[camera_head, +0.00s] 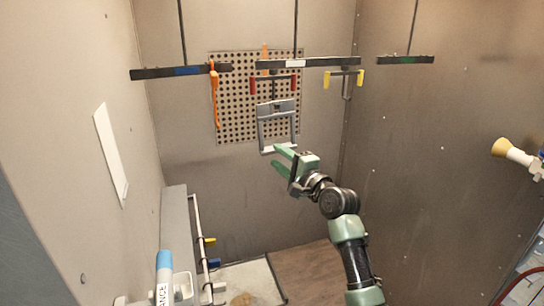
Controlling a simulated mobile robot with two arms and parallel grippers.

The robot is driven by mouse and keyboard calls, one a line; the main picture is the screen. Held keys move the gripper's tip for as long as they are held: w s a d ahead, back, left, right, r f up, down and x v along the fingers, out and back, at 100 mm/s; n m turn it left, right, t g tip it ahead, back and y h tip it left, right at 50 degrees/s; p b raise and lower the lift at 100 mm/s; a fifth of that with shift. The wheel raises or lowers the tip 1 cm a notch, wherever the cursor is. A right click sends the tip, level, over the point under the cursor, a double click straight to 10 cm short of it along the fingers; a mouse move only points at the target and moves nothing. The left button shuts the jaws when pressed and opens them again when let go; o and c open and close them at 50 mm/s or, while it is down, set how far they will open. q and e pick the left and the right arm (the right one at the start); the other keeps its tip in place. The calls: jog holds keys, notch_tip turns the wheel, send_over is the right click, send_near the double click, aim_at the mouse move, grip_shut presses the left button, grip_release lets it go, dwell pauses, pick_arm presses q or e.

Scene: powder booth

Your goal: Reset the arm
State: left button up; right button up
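My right arm (340,205) reaches up from the bottom right of the head view. Its green gripper (280,161) points left, in the middle of the view. Its two fingers are apart, and I see nothing between them. A grey bracket-like frame (262,130) hangs just above and behind the fingertips. Whether the gripper touches it I cannot tell. My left gripper is not in view.
Dark bars hang overhead: a left one (150,73), a middle one (330,62) and a right one (405,60). A yellow-tipped nozzle (501,147) juts in right.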

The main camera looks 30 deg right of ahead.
jog(key=s+a+f+n+g+b, duration=0.1)
jog(key=s+f+n+g, duration=0.15)
jog(key=f, duration=1.35)
jog(key=s+a+f+n+g+b, duration=0.1)
jog(key=a+f+n+g, duration=0.15)
jog(key=f, duration=1.25)
jog(key=s+a+f+n+g+b, duration=0.15)
jog(key=s+f, duration=0.25)
jog(key=f, duration=0.4)
jog(key=s+a+f+n+g, duration=0.1)
jog(key=s+f+g, duration=0.15)
jog(key=f, duration=0.45)
jog(key=s+a+f+n+g, duration=0.1)
jog(key=s+a+f+n, duration=0.1)
jog(key=s+f, duration=0.45)
jog(key=s+a+f+n+g+b, duration=0.1)
jog(key=s+a+f+n+g, duration=0.15)
jog(key=s+f, duration=0.6)
jog(key=s+a+f+n+g, duration=0.1)
jog(key=s+a+f+n, duration=0.2)
jog(key=s+f, duration=0.6)
jog(key=s+a+f+n+g, duration=0.2)
jog(key=s+f, duration=0.3)
jog(key=s, duration=0.7)
jog(key=s+a+f+n+g+b, duration=0.1)
jog(key=s+f+n, duration=0.3)
jog(key=s, duration=0.8)
jog(key=shift+a+f+n+g+b, duration=0.35)
jog(key=shift+a+n+g, duration=0.15)
jog(key=shift+a, duration=0.2)
